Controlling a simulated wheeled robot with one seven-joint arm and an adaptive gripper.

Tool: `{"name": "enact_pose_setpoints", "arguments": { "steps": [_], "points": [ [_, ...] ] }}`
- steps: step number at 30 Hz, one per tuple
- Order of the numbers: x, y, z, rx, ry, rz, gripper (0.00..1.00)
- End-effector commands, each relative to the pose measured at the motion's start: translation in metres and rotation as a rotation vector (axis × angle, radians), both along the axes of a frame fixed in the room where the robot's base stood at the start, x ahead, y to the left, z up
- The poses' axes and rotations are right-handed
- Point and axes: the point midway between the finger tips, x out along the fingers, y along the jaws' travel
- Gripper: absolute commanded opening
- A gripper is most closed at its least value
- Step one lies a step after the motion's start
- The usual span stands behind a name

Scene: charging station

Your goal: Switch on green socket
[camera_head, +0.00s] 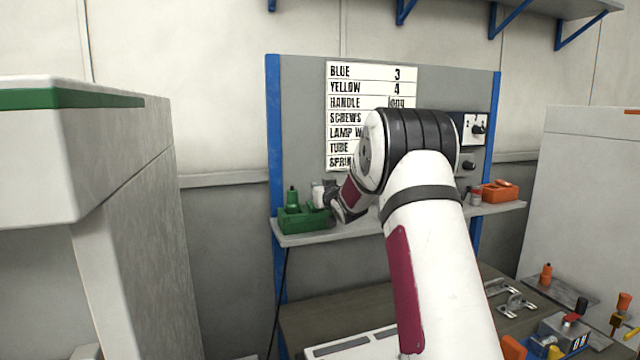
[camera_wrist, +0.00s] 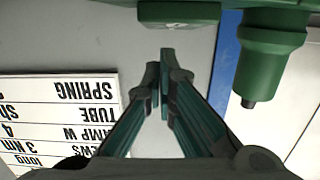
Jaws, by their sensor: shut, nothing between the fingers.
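The green socket (camera_head: 300,219) is a green box on the left end of the shelf, with a green bottle-shaped part (camera_head: 292,197) standing up at its left. In the wrist view a green block (camera_wrist: 180,12) lies just beyond my fingertips, and a green stepped cylinder (camera_wrist: 268,48) is to the right. My gripper (camera_wrist: 163,68) is shut and empty, its tips pointing at the green block with a small apparent gap. In the head view my gripper (camera_head: 336,205) is beside the socket's right end, partly hidden by my arm. I cannot tell the switch position.
The shelf (camera_head: 320,235) also holds an orange box (camera_head: 498,191) at its right end. A white label board (camera_head: 345,90) and a switch panel (camera_head: 476,130) are on the grey back panel. A workbench with tools is below. A large white cabinet stands at left.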

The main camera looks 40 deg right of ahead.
Motion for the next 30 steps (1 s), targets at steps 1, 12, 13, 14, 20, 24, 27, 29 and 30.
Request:
{"name": "enact_pose_setpoints", "arguments": {
  "steps": [1, 12, 13, 14, 20, 24, 27, 29, 30],
  "points": [
    [0.0, 0.0, -0.004, 0.0, 0.0, 0.001, 0.0],
    [0.001, 0.0, -0.01, 0.0, -0.001, 0.0, 0.0],
    [0.001, 0.0, -0.01, 0.0, -0.001, 0.0, 0.0],
    [0.001, 0.0, -0.01, 0.0, -0.001, 0.0, 0.0],
    [0.008, -0.002, -0.021, 0.0, -0.001, -0.001, 0.0],
    [0.01, -0.003, -0.02, -0.001, -0.002, 0.0, 0.0],
    [0.009, -0.003, -0.02, -0.001, -0.002, 0.0, 0.0],
    [0.009, -0.002, -0.019, -0.001, -0.002, 0.0, 0.0],
    [0.009, -0.002, -0.018, -0.001, -0.002, 0.0, 0.0]
  ]
}}
